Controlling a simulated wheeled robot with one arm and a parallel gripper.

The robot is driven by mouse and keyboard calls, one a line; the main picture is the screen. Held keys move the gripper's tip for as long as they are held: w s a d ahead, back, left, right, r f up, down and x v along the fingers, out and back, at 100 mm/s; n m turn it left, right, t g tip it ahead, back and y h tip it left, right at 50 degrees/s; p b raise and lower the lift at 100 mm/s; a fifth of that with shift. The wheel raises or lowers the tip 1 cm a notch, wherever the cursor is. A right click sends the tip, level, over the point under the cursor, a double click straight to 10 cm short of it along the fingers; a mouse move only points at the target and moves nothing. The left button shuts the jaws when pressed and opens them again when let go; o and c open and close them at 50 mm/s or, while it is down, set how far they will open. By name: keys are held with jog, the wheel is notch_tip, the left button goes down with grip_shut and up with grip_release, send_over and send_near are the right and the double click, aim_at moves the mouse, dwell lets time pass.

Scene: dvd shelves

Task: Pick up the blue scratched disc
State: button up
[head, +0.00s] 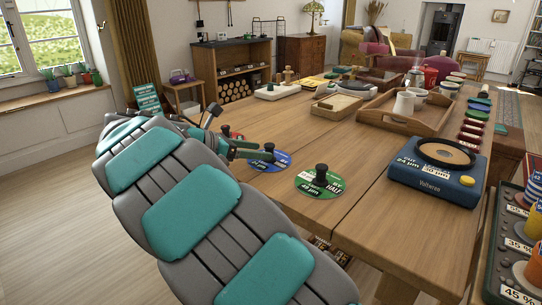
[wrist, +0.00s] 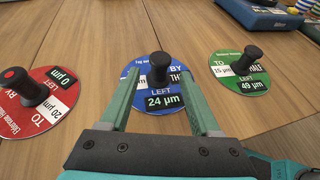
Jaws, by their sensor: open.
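The blue disc (wrist: 158,91) lies flat on the wooden table with an upright black knob (wrist: 159,66) at its centre. Its labels read "LEFT 24 µm", with "BY" and a partly covered word. In the head view the blue disc (head: 278,163) is beside my gripper (head: 259,150). In the wrist view my gripper (wrist: 159,76) is open and empty, with one finger on each side of the knob. Whether the fingers are down at knob height is hard to tell. The fingers cover parts of the disc's sides. No scratches can be made out.
A red disc (wrist: 58,78) lies to the left and a green disc (wrist: 245,84) to the right in the wrist view, both with black knobs. A blue polishing machine (head: 437,180) stands at the table's right. A wooden tray (head: 371,116) with mugs is farther back.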

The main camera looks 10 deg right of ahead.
aim_at(270, 151)
jog(key=x, duration=0.4)
jog(key=shift+w+d, duration=0.15)
jog(key=shift+d, duration=0.25)
grip_shut()
